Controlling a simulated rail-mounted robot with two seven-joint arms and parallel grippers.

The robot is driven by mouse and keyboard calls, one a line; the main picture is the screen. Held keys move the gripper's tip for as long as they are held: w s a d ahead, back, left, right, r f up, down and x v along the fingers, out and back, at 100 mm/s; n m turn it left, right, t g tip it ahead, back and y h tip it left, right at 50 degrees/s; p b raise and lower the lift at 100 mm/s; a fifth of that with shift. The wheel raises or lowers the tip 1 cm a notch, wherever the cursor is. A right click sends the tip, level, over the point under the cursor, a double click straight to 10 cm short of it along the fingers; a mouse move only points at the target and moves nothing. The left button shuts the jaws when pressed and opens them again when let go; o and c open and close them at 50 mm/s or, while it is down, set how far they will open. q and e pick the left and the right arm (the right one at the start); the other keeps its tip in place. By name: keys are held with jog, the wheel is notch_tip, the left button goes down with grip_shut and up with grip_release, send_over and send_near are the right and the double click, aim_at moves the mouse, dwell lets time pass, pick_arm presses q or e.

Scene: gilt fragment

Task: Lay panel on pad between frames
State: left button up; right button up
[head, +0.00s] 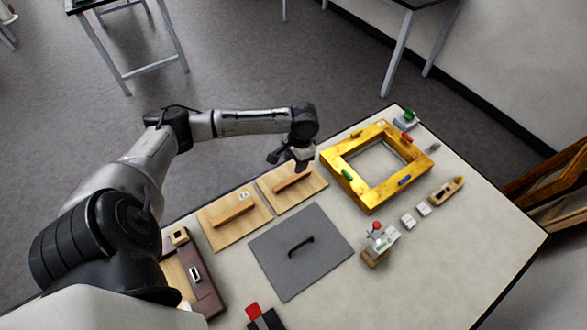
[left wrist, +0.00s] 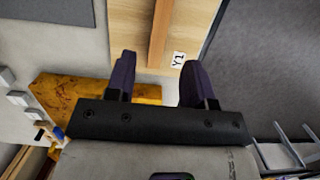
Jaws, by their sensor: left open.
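Two light wooden panels with bar handles lie side by side on the table: a left panel (head: 215,230) and a right panel (head: 310,183). A dark grey square sheet (head: 325,245) with a black handle lies in front of them. A gilt frame (head: 368,196) lies at the right. Part of a dark brown frame-like piece (head: 206,290) shows at the lower left. My left gripper (head: 286,161) is open and empty above the right panel's far edge. In the left wrist view its fingers (left wrist: 158,72) are apart near a wooden panel (left wrist: 128,30) labelled Y1.
Coloured clips sit on the gilt frame. A red-topped tool (head: 376,228), small white blocks (head: 408,220) and a wooden piece (head: 447,190) stand nearby. The table's front right is clear.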

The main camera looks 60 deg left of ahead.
pick_arm(q)
jog(key=shift+w+r, duration=0.15)
jog(key=shift+r, duration=0.7)
jog(key=shift+w+r, duration=0.1)
jog(key=shift+r, duration=0.75)
